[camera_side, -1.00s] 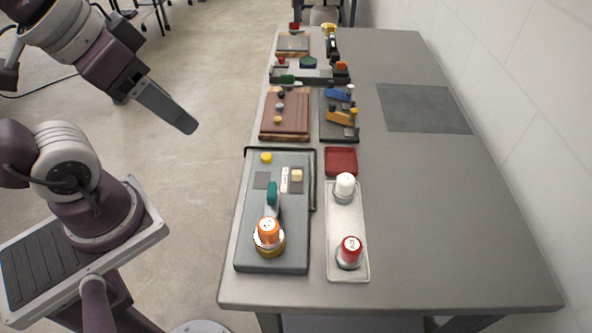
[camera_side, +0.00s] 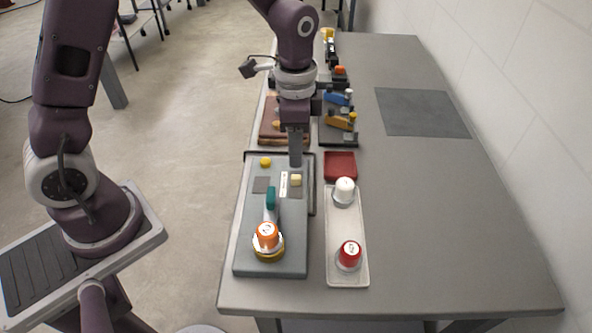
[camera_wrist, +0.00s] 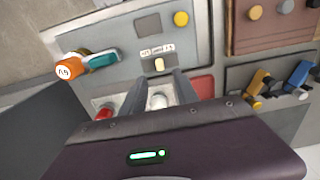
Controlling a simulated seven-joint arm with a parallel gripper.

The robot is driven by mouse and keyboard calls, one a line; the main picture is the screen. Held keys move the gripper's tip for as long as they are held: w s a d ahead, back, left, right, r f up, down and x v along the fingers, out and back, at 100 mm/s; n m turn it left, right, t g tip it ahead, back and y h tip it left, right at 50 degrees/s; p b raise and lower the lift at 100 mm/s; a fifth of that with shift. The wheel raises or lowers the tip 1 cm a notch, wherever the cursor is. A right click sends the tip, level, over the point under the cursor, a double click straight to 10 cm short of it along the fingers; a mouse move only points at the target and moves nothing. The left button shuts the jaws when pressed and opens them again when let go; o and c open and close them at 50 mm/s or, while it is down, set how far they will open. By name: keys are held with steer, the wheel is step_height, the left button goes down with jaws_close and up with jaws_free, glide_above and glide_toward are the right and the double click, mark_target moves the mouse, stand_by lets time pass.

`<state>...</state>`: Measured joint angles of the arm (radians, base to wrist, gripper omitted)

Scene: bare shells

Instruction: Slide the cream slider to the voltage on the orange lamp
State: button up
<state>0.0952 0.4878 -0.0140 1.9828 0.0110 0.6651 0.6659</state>
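A grey panel (camera_side: 240,235) carries the cream slider (camera_side: 296,180), a small block beside a white scale strip (camera_side: 284,186) with marks too small to read. The slider also shows in the wrist view (camera_wrist: 159,65). The orange lamp (camera_side: 267,236) stands on a yellow ring at the panel's near end. In the wrist view its cap (camera_wrist: 68,70) has dark characters that I cannot read surely. My gripper (camera_side: 295,164) points down just above and behind the slider. In the wrist view its two fingers (camera_wrist: 160,76) are apart and empty, with the slider just beyond the gap between their tips.
A teal lever (camera_side: 271,198) lies between lamp and scale, and a yellow button (camera_side: 265,161) is at the panel's far left. A pale tray (camera_side: 347,274) with white (camera_side: 344,190) and red (camera_side: 349,255) lamps stands at right, below a red dish (camera_side: 340,166).

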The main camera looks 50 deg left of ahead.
mark_target(296, 176)
step_height(296, 176, down, 7)
steer(key=shift+f, duration=0.15)
jaws_close()
stand_by(1.5)
